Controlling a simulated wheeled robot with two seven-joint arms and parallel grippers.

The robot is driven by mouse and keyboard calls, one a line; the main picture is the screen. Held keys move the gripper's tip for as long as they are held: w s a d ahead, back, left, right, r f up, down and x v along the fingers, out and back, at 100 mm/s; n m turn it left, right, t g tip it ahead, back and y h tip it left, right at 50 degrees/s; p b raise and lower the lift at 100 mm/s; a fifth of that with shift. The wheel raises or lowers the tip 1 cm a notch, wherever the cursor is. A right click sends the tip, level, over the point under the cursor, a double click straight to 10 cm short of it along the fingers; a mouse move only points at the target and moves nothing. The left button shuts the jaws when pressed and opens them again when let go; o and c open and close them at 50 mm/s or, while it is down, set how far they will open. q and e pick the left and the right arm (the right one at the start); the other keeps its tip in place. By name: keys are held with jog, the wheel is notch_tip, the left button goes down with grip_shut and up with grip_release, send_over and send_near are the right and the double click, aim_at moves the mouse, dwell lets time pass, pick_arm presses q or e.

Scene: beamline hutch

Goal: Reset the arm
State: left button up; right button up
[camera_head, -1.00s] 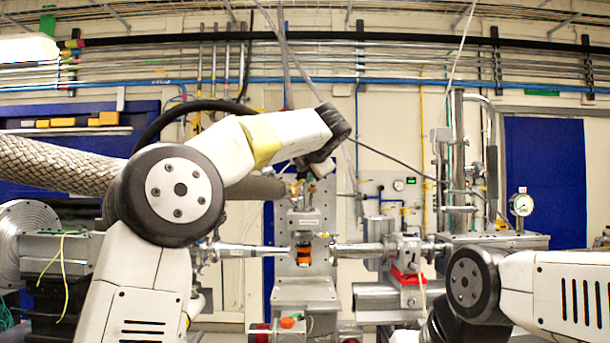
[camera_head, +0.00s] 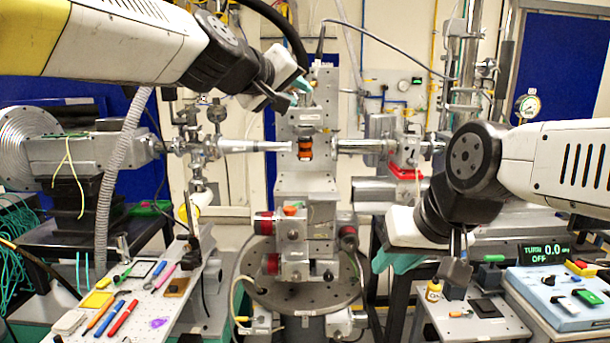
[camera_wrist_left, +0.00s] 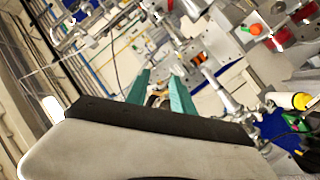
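My left arm reaches in from the upper left of the head view. My left gripper (camera_head: 285,92) is raised in front of the upper part of the grey sample stand (camera_head: 305,185). In the left wrist view its two teal fingers (camera_wrist_left: 163,90) stand apart with nothing gripped between them. My right arm comes in from the right. My right gripper (camera_head: 425,265) hangs low over the right-hand bench, pointing down. Its teal finger pads are partly hidden behind its white body, so its opening is unclear.
The left bench (camera_head: 190,305) holds pens and small tools. The right bench (camera_head: 490,325) holds an amber bottle (camera_head: 433,290). A control box (camera_head: 560,300) and a display (camera_head: 544,253) reading "TURN 0.0" and "OFF" are at right. A round perforated table (camera_head: 300,290) lies between the benches.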

pick_arm(q)
jog(key=s+a+f+m+g+y, duration=0.1)
jog(key=s+a+f+g+y, duration=0.1)
jog(key=s+a+f, duration=0.4)
jog(key=s+a+f+m+g+y, duration=0.2)
jog(key=s+a+f+g, duration=0.3)
jog(key=s+f, duration=0.8)
notch_tip(320, 180, down, 7)
jog(key=shift+s+a+r+m+g+y, duration=0.2)
jog(key=shift+s+a+m+g+y, duration=0.15)
jog(key=shift+a, duration=0.25)
